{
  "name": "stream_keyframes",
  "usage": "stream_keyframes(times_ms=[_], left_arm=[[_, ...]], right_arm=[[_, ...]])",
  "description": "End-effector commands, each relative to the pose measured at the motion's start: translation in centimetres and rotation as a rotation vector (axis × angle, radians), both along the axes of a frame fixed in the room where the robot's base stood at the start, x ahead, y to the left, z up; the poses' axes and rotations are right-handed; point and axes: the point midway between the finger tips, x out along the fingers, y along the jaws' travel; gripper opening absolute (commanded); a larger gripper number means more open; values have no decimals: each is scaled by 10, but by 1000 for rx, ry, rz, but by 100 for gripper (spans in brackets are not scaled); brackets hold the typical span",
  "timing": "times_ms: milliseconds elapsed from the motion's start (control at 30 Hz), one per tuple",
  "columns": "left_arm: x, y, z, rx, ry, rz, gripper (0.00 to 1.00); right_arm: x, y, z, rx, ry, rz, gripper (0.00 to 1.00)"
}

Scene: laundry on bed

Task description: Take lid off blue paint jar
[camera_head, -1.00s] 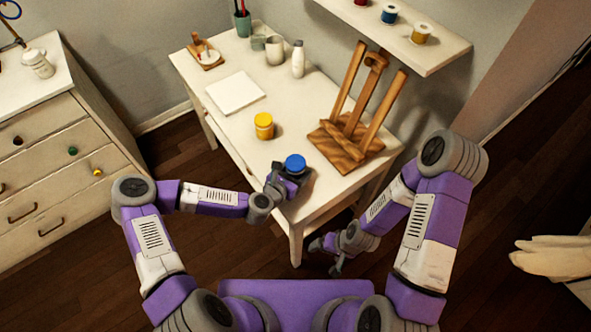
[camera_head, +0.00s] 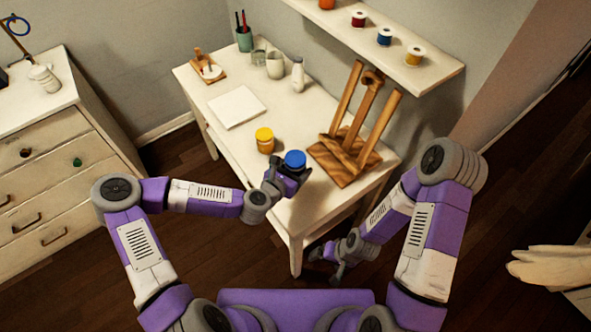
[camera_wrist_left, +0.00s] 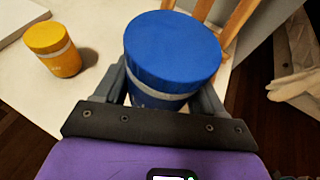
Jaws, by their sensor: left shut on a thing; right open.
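The blue paint jar (camera_head: 295,160) has a blue lid (camera_wrist_left: 172,45) on top with a pale band below it. My left gripper (camera_head: 288,180) is shut on the jar's body below the lid, at the table's near end. In the left wrist view the fingers (camera_wrist_left: 165,92) stand on both sides of the jar, which is upright. Whether its base touches the table is hidden. My right gripper (camera_head: 332,257) is open and empty, low beside the table's near right corner.
A yellow paint jar (camera_head: 265,141) stands just behind and left of the blue one. A wooden easel (camera_head: 345,160) stands to the right. A white sheet (camera_head: 237,107), cups and a bottle (camera_head: 298,74) are farther back. A shelf with spools (camera_head: 400,55) overhangs the back right.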

Motion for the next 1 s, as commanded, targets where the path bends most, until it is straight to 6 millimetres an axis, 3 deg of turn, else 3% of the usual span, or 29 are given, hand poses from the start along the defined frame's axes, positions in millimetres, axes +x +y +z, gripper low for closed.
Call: stream_keyframes(times_ms=[67, 100, 433, 767, 867, 1000], left_arm=[[0, 0, 0, 0, -2, 0, 29], [0, 0, 0, 0, -2, 0, 66], [0, 0, 0, -1, -2, 0, 16], [1, 2, 1, 0, -2, 7, 15], [3, 19, 3, -1, 0, 61, 15], [5, 71, 10, -2, 5, 224, 15]], right_arm=[[0, 0, 0, 0, 0, 0, 89], [0, 0, 0, 0, 0, 0, 89], [0, 0, 0, 0, 0, 0, 89], [0, 0, 0, 0, 0, 0, 89], [0, 0, 0, 0, 0, 0, 89], [0, 0, 0, 0, 0, 0, 89]])
